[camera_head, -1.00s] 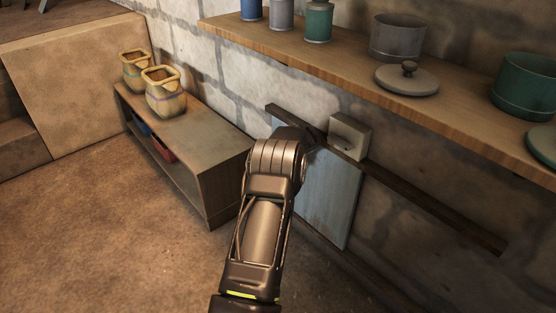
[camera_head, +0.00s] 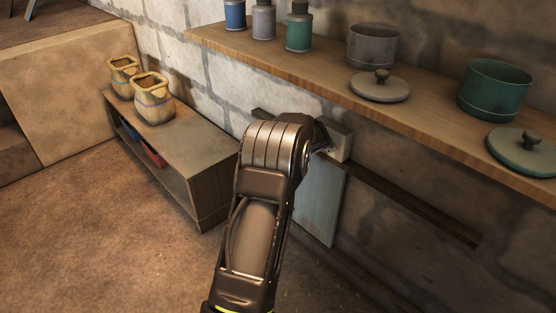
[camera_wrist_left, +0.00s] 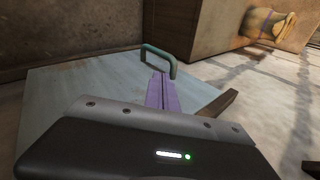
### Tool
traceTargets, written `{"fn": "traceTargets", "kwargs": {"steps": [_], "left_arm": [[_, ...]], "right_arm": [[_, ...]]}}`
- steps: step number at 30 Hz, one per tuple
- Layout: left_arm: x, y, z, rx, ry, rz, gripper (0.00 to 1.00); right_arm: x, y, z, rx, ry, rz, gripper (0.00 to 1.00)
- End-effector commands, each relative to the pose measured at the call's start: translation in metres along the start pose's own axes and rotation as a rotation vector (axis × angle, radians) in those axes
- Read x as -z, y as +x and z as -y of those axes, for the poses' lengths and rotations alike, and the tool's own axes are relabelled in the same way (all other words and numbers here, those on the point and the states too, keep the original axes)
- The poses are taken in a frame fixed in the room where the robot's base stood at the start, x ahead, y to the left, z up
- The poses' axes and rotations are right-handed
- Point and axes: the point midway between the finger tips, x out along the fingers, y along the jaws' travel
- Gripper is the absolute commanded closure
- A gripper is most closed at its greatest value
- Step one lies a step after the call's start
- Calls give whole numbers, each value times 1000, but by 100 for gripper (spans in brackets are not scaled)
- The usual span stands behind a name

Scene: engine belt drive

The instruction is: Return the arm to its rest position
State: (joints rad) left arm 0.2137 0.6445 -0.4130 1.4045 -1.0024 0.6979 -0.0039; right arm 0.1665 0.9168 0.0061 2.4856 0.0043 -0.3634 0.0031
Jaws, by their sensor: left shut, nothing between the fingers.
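My left arm (camera_head: 258,215) reaches up from the bottom middle of the head view toward the wall. Its hand is mostly hidden behind the wrist, with a dark part showing beside a pale grey box (camera_head: 337,140) on the wall rail. In the left wrist view, the purple fingers of my left gripper (camera_wrist_left: 160,78) are shut together and empty. A small teal handle-like loop (camera_wrist_left: 158,54) shows at the fingertips; I cannot tell whether they touch. A pale blue panel (camera_wrist_left: 70,90) lies behind the fingers; it also hangs below the rail in the head view (camera_head: 322,205). My right gripper is in neither view.
A wooden shelf (camera_head: 420,110) with canisters, pots and lids overhangs the wall at right. A dark wooden rail (camera_head: 410,200) runs below it. A low bench (camera_head: 190,150) with two yellowish jars (camera_head: 153,97) stands left. The floor at lower left is clear.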

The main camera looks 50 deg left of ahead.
Motion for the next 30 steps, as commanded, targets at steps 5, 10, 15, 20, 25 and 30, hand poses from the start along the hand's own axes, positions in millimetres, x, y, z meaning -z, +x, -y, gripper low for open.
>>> {"fn": "traceTargets", "kwargs": {"steps": [5,10,15,20,25,30], "left_arm": [[0,0,0,0,0,0,100],[0,1,0,0,0,0,100],[0,1,-1,-2,0,0,100],[4,3,-20,-36,3,-14,100],[15,8,-89,-158,11,-61,100],[23,0,-211,-376,-2,-129,100]], "right_arm": [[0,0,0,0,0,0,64],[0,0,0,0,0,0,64],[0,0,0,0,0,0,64],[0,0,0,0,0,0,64],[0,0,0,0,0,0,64],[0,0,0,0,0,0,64]]}}
